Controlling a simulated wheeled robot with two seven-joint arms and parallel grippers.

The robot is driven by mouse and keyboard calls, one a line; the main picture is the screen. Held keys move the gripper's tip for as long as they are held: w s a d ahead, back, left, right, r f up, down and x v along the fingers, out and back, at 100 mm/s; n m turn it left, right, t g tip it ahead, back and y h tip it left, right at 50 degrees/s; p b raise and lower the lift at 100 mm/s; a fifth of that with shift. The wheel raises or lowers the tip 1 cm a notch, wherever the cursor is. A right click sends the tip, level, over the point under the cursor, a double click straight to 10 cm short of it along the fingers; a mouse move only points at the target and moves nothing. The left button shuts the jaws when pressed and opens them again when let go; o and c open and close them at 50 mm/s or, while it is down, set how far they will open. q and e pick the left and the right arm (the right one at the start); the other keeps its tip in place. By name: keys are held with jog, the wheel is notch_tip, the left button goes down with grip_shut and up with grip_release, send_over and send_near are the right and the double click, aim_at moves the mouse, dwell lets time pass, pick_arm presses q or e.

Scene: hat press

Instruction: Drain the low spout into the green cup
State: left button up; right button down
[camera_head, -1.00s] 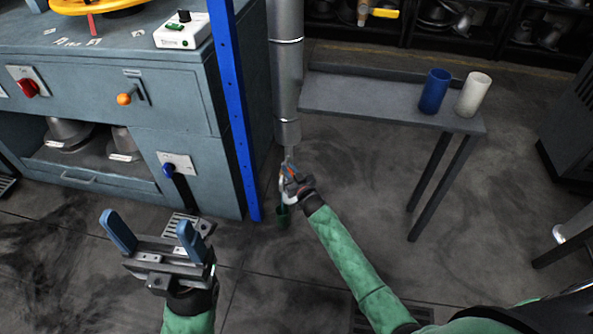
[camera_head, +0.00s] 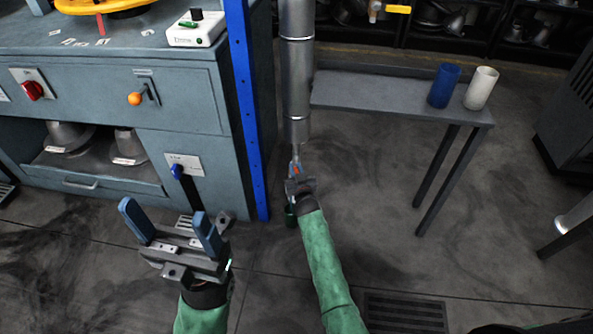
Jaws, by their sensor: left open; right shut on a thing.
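The low spout (camera_head: 295,154) is at the bottom end of the vertical grey pipe (camera_head: 298,75), right of the blue post. My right gripper (camera_head: 297,172) is shut at the spout on a small part, apparently its handle, which the fingers mostly hide. A bit of orange-red shows between the fingers. The green cup (camera_head: 291,216) is just below my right gripper, partly hidden by it; I cannot tell whether liquid runs into it. My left gripper (camera_head: 172,220) is open and empty, with blue fingers, in front of the grey-blue cabinet.
The cabinet (camera_head: 110,95) stands left, with a red knob, an orange-tipped lever and a blue-handled lever (camera_head: 178,172). The blue post (camera_head: 246,110) is between my grippers. A narrow table (camera_head: 370,95) at right bears a blue cup (camera_head: 444,86) and a white cup (camera_head: 481,88). Floor below it is clear.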

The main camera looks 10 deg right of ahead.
dwell(0.3)
jog(key=c, duration=1.4)
grip_release()
jog(key=shift+o, duration=0.2)
jog(key=s+p, duration=0.1)
jog(key=s, duration=0.6)
jog(key=shift+s+d+p, duration=0.2)
jog(key=shift+s+p, duration=0.1)
jog(key=shift+s, duration=0.1)
